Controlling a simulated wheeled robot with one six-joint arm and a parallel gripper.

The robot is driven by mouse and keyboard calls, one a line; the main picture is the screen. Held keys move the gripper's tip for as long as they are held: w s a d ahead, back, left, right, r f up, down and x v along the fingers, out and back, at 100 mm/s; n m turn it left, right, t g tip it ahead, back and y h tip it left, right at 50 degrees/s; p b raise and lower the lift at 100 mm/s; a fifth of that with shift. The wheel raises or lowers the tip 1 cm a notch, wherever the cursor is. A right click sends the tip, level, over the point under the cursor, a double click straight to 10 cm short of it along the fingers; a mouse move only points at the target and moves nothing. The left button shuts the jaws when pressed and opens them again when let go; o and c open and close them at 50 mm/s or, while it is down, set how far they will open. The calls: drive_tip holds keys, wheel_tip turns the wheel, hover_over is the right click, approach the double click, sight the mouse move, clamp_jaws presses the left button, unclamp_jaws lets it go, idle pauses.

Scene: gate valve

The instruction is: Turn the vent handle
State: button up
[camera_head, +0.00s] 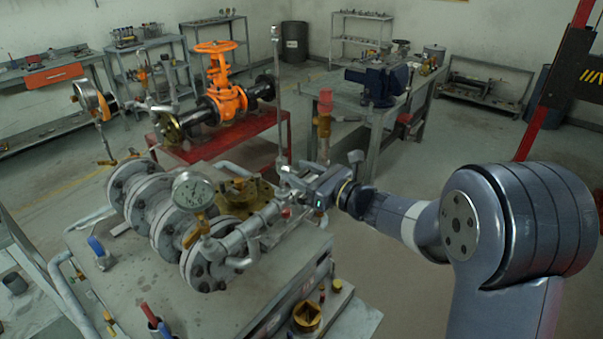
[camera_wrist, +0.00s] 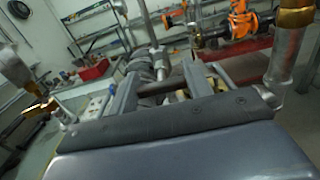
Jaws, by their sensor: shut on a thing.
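My gripper (camera_head: 291,177) reaches in from the right, over the far right end of the grey pipe assembly (camera_head: 262,222). In the wrist view its two fingers (camera_wrist: 160,88) stand apart, with a dark bar (camera_wrist: 176,81) between them. This bar appears to be the vent handle, and the jaws are closed on it. In the head view the fingers and gripper body largely hide the handle, so its angle cannot be told.
A pressure gauge (camera_head: 193,191) and flanges stand left of my gripper. An upright pipe with a red top (camera_head: 325,103) rises close behind it. An orange gate valve (camera_head: 226,98) sits on a red stand behind. Open floor lies to the right.

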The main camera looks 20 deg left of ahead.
drive_tip(key=shift+o, duration=0.2)
drive_tip(key=shift+f+b, duration=0.15)
drive_tip(key=shift+b, duration=0.45)
drive_tip(key=n+b, duration=0.1)
drive_tip(key=b, duration=0.1)
drive_tip(key=n+b, duration=0.1)
drive_tip(key=b, duration=0.2)
drive_tip(key=shift+f+n, duration=0.3)
drive_tip(key=shift+n, duration=0.1)
drive_tip(key=n+b, duration=0.5)
drive_tip(key=b, duration=0.4)
drive_tip(key=shift+s, duration=0.15)
drive_tip(key=n+b, duration=0.4)
drive_tip(key=b, duration=0.3)
drive_tip(key=shift+a+n, duration=0.1)
drive_tip(key=shift+n, duration=0.3)
drive_tip(key=n+b, duration=0.4)
drive_tip(key=shift+r+b, duration=0.1)
drive_tip(key=shift+b, duration=0.25)
drive_tip(key=shift+c, duration=0.2)
drive_tip(key=shift+o, duration=0.2)
drive_tip(key=o, duration=1)
drive_tip(key=shift+r, duration=0.1)
drive_tip(key=shift+c, duration=0.2)
